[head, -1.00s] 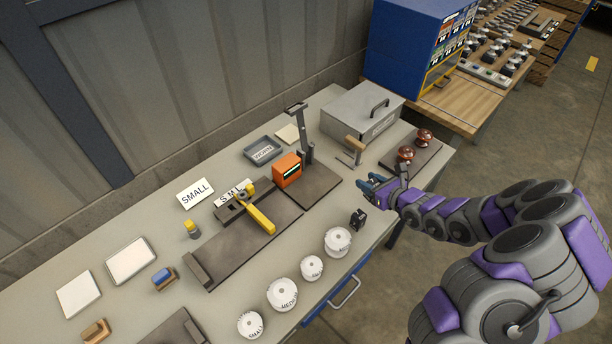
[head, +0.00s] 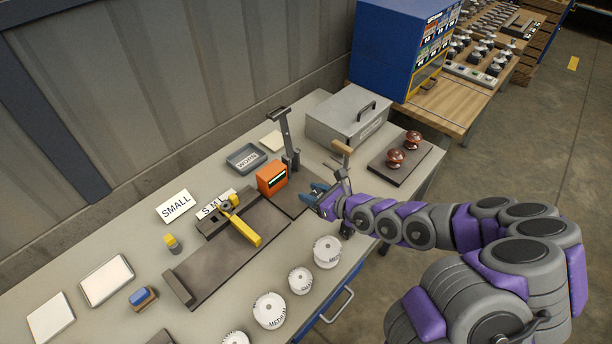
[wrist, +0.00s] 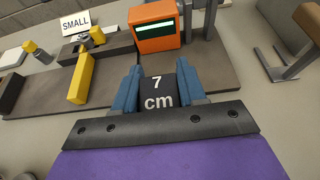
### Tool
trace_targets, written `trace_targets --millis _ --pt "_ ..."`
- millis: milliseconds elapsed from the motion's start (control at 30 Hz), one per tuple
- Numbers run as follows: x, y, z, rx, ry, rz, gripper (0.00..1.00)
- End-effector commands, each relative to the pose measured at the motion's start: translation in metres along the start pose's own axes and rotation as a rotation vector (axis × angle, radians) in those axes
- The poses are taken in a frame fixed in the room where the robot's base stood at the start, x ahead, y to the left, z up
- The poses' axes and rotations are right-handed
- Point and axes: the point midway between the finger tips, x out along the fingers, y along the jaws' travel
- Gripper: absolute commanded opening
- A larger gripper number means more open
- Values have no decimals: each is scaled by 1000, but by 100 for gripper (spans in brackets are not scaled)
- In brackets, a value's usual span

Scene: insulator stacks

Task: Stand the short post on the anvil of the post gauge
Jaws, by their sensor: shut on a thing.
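The short post (wrist: 158,92), a black block marked "7 cm", is held between the two blue fingers of my gripper (wrist: 158,70) in the wrist view. In the head view my gripper (head: 317,191) is at the right edge of the post gauge's dark base (head: 293,199), and the post is hard to make out there. The gauge has an orange display box (head: 272,178) and an upright column (head: 289,150) with a top arm. I cannot pick out the anvil clearly. In the wrist view the orange box (wrist: 154,28) is just ahead of my fingers.
A second small black block (head: 347,230) stands on the table below my wrist. A yellow-armed gauge (head: 240,223) is to the left. A wooden-handled tool (head: 341,149) and a grey box (head: 347,116) are behind.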

Motion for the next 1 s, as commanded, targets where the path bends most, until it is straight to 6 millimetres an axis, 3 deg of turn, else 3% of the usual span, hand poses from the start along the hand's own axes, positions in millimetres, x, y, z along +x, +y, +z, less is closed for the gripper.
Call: trace_targets --millis 800,1000 --pt "79 -67 20 -5 6 0 3" --pt "90 -76 24 -1 4 1 3"
